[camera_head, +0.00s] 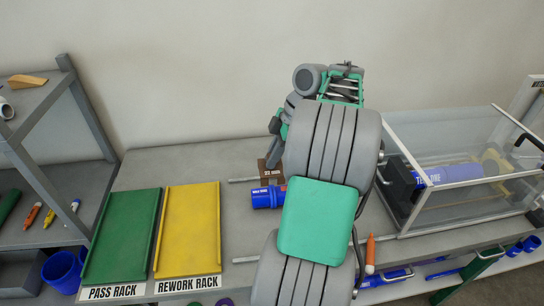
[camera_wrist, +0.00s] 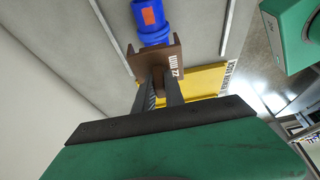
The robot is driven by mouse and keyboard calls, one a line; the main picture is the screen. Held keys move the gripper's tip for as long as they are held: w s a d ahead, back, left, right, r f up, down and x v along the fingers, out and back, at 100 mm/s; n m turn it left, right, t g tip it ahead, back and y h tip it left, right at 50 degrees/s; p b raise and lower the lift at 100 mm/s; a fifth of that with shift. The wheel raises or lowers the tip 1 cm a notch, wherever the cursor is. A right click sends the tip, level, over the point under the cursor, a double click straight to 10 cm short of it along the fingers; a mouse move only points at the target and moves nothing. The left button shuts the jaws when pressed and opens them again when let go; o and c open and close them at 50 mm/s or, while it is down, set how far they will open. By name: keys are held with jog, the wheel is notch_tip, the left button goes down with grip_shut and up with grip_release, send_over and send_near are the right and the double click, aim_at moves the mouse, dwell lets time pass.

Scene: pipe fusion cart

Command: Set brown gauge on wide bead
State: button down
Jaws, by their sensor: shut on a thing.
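The brown gauge (camera_wrist: 181,62), marked 22 mm, is between the fingers of my gripper (camera_wrist: 160,88), which is shut on it. In the wrist view its forked end is right at the blue pipe piece (camera_wrist: 151,20), which has an orange patch; I cannot tell whether they touch. In the head view the gauge (camera_head: 270,172) stands just behind the blue pipe piece (camera_head: 266,197) on the bench, and my gripper (camera_head: 276,148) is above and behind the gauge. My arm hides the right end of the pipe piece. The bead's width cannot be made out.
A green pass rack (camera_head: 122,235) and a yellow rework rack (camera_head: 188,230) lie left on the grey bench (camera_head: 145,170). A clear-walled case (camera_head: 440,200) with a blue cylinder stands right. Metal rods lie beside the pipe piece. A grey shelf (camera_head: 60,165) stands far left.

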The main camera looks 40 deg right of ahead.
jog(key=shift+s+d, duration=0.1)
jog(key=shift+f, duration=0.25)
notch_tip(320, 180, down, 5)
jog(key=b, duration=0.5)
jog(key=shift+f+b, duration=1.55)
jog(key=shift+f, duration=0.15)
dwell(0.8)
jog(key=c, duration=1.3)
grip_release()
